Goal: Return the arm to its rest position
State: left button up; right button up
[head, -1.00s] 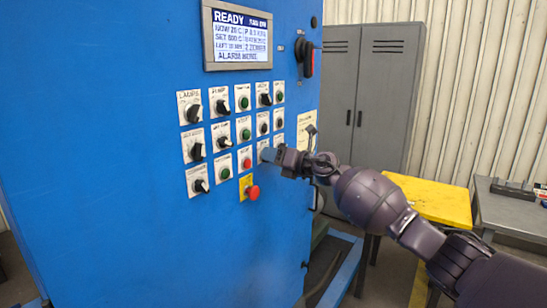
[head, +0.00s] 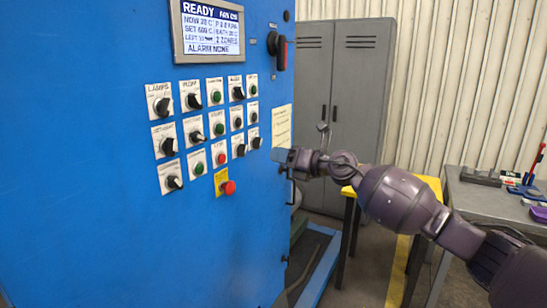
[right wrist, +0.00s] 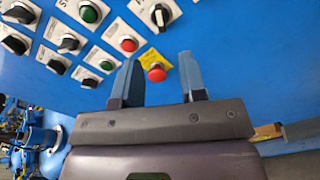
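My right arm comes in from the right in the head view. Its gripper (head: 283,157) is in front of the right edge of the blue control cabinet (head: 100,230), just right of the lower knobs. In the right wrist view the two blue fingers of this gripper (right wrist: 160,82) stand apart with nothing between them. A red mushroom button (right wrist: 156,72) shows beyond the fingers, apart from them; it also shows in the head view (head: 229,187). My left gripper is not in view.
The cabinet carries rows of knobs and buttons and a display (head: 212,30) reading READY. A dark red-handled switch (head: 279,50) sits above. Grey lockers (head: 345,100) stand behind. A yellow-topped table (head: 425,187) and a grey workbench (head: 490,200) with tools stand at right.

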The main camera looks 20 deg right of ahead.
dwell(0.5)
notch_tip(320, 180, up, 4)
jog(key=m+t, duration=0.3)
jog(key=m, duration=0.1)
jog(key=s+a+f+m+h, duration=0.2)
jog(key=s+f+m+h, duration=0.35)
jog(key=f+m, duration=0.7)
jog(key=s+a+f+m+h, duration=0.1)
jog(key=s+f+m+h, duration=0.1)
jog(key=s+f+m, duration=0.8)
jog(key=s+f+m+g+h, duration=0.3)
jog(key=s+f+m, duration=0.7)
jog(key=s+f, duration=1.4)
jog(key=shift+d+f+g+h, duration=0.2)
jog(key=shift+f+g+h, duration=0.15)
jog(key=shift+g, duration=0.85)
